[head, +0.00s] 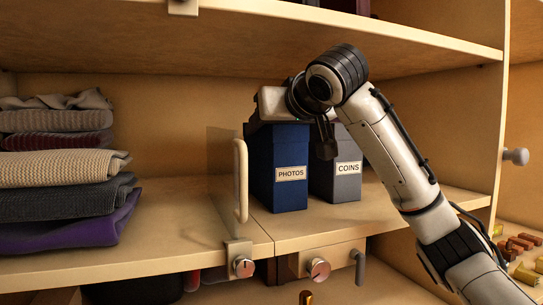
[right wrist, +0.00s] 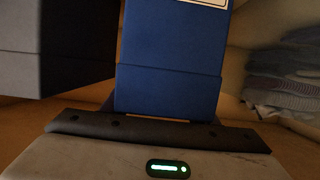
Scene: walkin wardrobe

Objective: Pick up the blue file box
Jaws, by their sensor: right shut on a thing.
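The blue file box (head: 278,160), labelled PHOTOS, stands upright on the middle shelf, its base at or very close to the board. My right gripper (head: 284,118) reaches over from the right and is shut on the top of this box. Its fingertips are mostly hidden. In the right wrist view the blue box (right wrist: 168,70) fills the middle, directly against the gripper's dark edge (right wrist: 150,130). My left gripper is in neither view.
A grey file box (head: 345,185) labelled COINS stands close on the right. A clear panel with a pale upright handle (head: 240,180) is at the left. Folded clothes (head: 65,170) lie further left. An upper shelf (head: 330,25) overhangs; knobs (head: 318,268) sit below.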

